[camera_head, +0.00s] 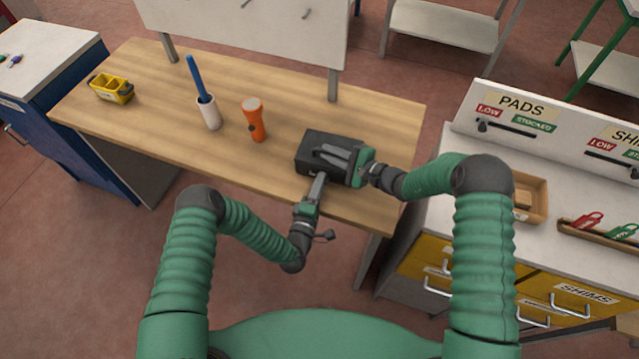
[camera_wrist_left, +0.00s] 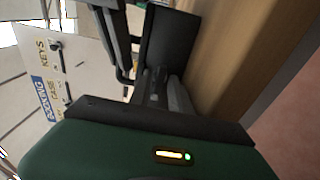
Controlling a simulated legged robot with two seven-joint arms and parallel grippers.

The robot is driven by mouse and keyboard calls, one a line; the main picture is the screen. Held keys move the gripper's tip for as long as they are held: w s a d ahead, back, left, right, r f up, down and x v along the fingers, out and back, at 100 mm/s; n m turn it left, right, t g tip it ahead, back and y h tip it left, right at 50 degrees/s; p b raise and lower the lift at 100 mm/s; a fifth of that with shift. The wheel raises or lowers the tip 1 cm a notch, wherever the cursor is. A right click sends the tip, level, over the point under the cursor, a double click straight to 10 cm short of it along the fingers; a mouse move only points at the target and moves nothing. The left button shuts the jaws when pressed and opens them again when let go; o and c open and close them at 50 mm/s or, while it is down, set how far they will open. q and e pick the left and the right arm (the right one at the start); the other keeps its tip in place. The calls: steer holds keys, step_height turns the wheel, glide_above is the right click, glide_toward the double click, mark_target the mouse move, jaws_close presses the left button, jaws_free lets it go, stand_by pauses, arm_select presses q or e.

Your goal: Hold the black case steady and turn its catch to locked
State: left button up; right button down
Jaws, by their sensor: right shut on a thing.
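The black case (camera_head: 313,142) sits on the wooden bench near its right front edge. My right gripper (camera_head: 338,157) reaches in from the right, its grey fingers over the case, and is shut on it. My left gripper (camera_head: 319,183) is at the near side of the case, its fingertips close to or touching the front face. The case's dark side also fills the upper middle of the left wrist view (camera_wrist_left: 172,42). I cannot tell whether the left fingers are open or shut. The catch cannot be made out; the left gripper and shadow cover that side.
On the bench (camera_head: 155,80) stand an orange flashlight (camera_head: 254,122), a white cup (camera_head: 208,112) with a blue stick, and a yellow caddy (camera_head: 112,89). A white board (camera_head: 250,30) rises behind. A pads-and-shims counter (camera_head: 460,200) stands at right. The bench's left front is clear.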

arm_select(q)
jaws_close()
arm_select(e)
steer(key=shift+f, duration=0.1)
arm_select(q)
steer(key=shift+f+m, duration=0.1)
steer(key=shift+m, duration=0.3)
steer(key=m, duration=0.3)
steer(key=shift+s+m, duration=0.1)
steer(key=shift+m, duration=0.2)
steer(key=m, duration=0.4)
steer(key=shift+f+m, duration=0.1)
steer(key=shift+m, duration=0.2)
steer(key=m, duration=0.5)
steer(key=shift+s+f, duration=0.1)
arm_select(e)
steer(key=shift+d, duration=0.1)
arm_select(q)
steer(key=m, duration=0.3)
steer(key=shift+a, duration=0.1)
steer(key=shift+m, duration=0.5)
arm_select(e)
steer(key=shift+d, duration=0.1)
arm_select(q)
steer(key=shift+a, duration=0.1)
